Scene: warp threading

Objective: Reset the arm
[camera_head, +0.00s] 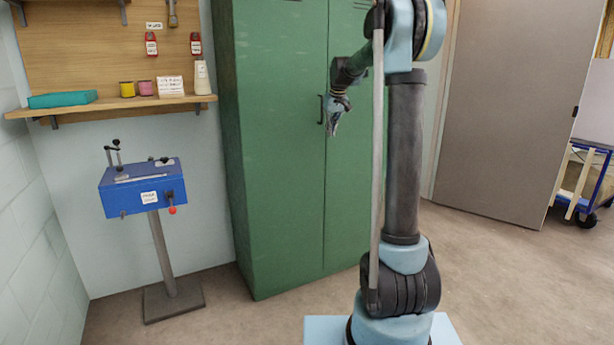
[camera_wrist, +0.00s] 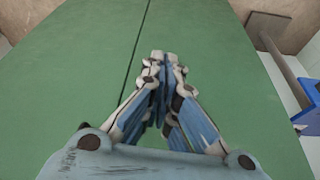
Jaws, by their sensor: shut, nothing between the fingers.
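My gripper (camera_head: 333,128) is at the end of my folded arm, in front of the green cabinet (camera_head: 280,150) in the head view. It points downward there, close to the cabinet's handle in the picture; I cannot tell the gap between them. In the wrist view my gripper (camera_wrist: 162,60) shows its two fingers meeting at the tips, with nothing between them. The green cabinet doors (camera_wrist: 90,60) fill most of the background behind it.
A blue box on a stand (camera_head: 145,188) is at the left. A wooden shelf (camera_head: 110,107) with small items is on the wall above it. A grey door (camera_head: 515,110) and a blue cart (camera_head: 585,180) are at the right. The floor at right is clear.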

